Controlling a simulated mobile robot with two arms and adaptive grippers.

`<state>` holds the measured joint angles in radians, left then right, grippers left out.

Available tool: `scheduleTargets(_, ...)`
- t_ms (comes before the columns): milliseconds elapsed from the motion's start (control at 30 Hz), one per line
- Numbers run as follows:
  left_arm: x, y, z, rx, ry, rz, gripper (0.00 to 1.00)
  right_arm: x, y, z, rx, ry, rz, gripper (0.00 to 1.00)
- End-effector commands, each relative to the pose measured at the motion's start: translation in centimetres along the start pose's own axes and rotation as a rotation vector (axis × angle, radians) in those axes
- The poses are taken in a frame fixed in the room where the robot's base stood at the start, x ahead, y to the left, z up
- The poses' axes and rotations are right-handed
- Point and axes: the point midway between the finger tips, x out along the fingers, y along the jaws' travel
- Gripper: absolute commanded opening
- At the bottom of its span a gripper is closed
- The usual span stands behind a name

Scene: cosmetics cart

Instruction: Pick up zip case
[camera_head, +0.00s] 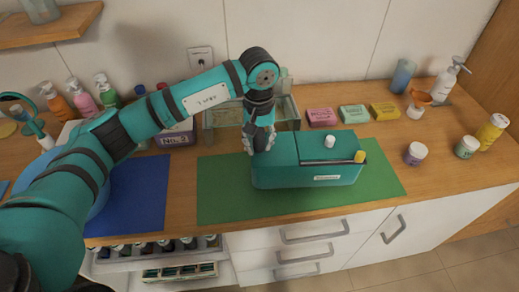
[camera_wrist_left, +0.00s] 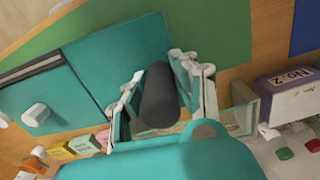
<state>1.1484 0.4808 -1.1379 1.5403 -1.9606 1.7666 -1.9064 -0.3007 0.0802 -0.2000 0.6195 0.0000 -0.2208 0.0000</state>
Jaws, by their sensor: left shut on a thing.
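A teal case (camera_head: 310,172), which I take to be the zip case, sits on the green mat (camera_head: 218,201). It has a pale label on its front and a dark strip along its top. It also shows in the left wrist view (camera_wrist_left: 110,70). My left gripper (camera_head: 257,143) is over the left end of the case. In the left wrist view its fingers (camera_wrist_left: 160,92) are shut on a dark rounded cylinder (camera_wrist_left: 159,95). I cannot tell whether the cylinder touches the case. My right gripper is not in view.
A small white capped item (camera_head: 330,141) and a yellow one (camera_head: 360,157) are on the case's right part. Soap boxes (camera_head: 354,113) and a glass tray (camera_head: 222,117) stand behind. A blue mat (camera_head: 142,190) lies left. Jars (camera_head: 416,153) stand right.

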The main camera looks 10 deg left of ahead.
Motion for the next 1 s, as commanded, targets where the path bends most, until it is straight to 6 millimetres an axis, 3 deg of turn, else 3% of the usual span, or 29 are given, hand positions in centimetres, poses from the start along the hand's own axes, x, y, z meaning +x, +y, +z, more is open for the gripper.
scheduleTargets(267,0.1,-0.2,4.1,0.008,-0.001,0.000,0.00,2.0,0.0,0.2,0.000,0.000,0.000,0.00)
scheduleTargets(633,-0.8,-0.8,12.7,0.008,0.000,0.001,0.00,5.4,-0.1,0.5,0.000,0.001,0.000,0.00)
scheduleTargets(800,-1.2,-1.0,14.8,0.004,-0.002,0.000,0.00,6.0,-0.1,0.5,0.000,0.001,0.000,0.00)
scheduleTargets(1000,-1.4,-1.1,15.6,0.002,-0.002,-0.001,0.00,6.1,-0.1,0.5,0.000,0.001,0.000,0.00)
